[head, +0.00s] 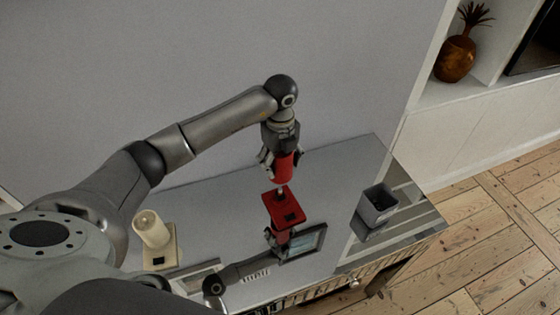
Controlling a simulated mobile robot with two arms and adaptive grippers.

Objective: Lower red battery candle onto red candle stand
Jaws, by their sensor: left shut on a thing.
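My left gripper (281,160) points down and is shut on the red battery candle (283,168). The candle is roughly upright, with its lower end just above the red candle stand (283,206). Whether they touch is hard to tell. The stand is a square red piece with a small dark patch, on the glossy cabinet top (330,180).
A cream candle (150,230) stands on a cream stand (160,259) at the left. A dark grey square cup (378,204) is at the right. A framed screen (305,243) lies in front of the red stand. The mirror-like top shows reflections. A wall rises behind.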

